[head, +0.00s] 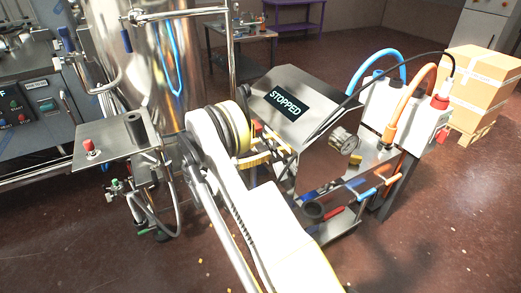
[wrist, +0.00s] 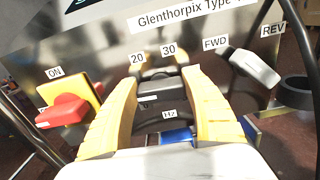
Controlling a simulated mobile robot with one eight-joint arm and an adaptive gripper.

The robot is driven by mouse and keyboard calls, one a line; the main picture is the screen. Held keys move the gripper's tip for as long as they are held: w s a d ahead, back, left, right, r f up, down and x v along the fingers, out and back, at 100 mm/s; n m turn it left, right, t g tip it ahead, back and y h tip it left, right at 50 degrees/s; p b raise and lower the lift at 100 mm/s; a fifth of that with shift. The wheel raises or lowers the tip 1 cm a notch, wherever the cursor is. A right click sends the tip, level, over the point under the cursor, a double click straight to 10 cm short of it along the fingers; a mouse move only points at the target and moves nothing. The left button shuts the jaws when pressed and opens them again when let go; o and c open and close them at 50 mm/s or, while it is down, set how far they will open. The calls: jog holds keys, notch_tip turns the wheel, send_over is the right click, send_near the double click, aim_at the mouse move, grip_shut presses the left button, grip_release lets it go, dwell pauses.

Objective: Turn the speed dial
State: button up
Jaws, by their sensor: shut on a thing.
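In the wrist view the yellow fingers of my gripper (wrist: 158,78) are closed around the dark speed dial (wrist: 150,97), one finger on each side. Labels "20" and "30" show above the dial, and an "HZ" label (wrist: 169,114) shows between the fingers. Which value the dial points to is not clear. In the head view my gripper (head: 272,148) is at the near side of the control panel (head: 300,108), whose display (head: 286,102) reads "STOPPED". The dial is hidden there behind my arm and gripper.
Left of the dial is a red switch (wrist: 63,111) on a yellow plate, by an "ON" label. To the right is a grey lever (wrist: 253,68) between "FWD" and "REV" labels. A steel tank (head: 150,70) stands at left.

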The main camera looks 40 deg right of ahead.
jog(key=m, duration=0.4)
jog(key=shift+s+m, duration=0.15)
jog(key=shift+m, duration=0.15)
jog(key=m, duration=0.4)
jog(key=shift+s+f+m, duration=0.1)
jog(key=shift+f+m, duration=0.05)
jog(key=shift+m, duration=0.15)
jog(key=m, duration=0.4)
jog(key=shift+s+f+m, duration=0.1)
jog(key=shift+f+m, duration=0.05)
jog(key=shift+m, duration=0.15)
jog(key=m, duration=0.4)
jog(key=shift+f, duration=0.1)
jog(key=m, duration=0.4)
jog(key=shift+f, duration=0.15)
jog(key=m, duration=0.3)
jog(key=shift+f+m, duration=0.1)
jog(key=shift+m, duration=0.3)
jog(key=m, duration=0.4)
jog(key=shift+w+f, duration=0.1)
jog(key=shift+w, duration=0.1)
jog(key=shift+w+m, duration=0.1)
jog(key=shift+m, duration=1.9)
